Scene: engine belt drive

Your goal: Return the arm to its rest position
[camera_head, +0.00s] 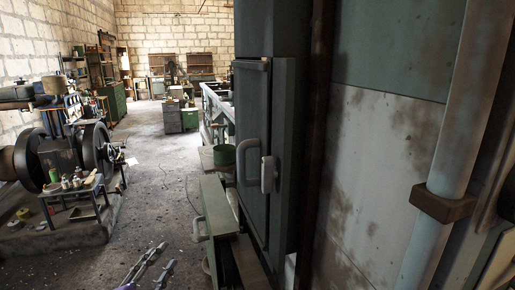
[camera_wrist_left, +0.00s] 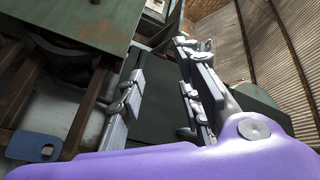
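My left gripper (camera_head: 167,254) shows at the bottom of the head view, low over the floor, in front of the green cabinet. In the left wrist view the same gripper (camera_wrist_left: 163,54) has its two grey fingers apart with nothing between them. Its purple body fills the bottom of that view. My right gripper is in neither view. Most of my left arm is out of the head view.
A tall dark cabinet (camera_head: 265,150) with handles stands close on the right, beside a stained wall panel (camera_head: 375,170) and a pipe (camera_head: 460,120). A green drawer (camera_head: 217,205) sits low near it. An engine with flywheels (camera_head: 65,150) stands left. The middle floor (camera_head: 165,165) is clear.

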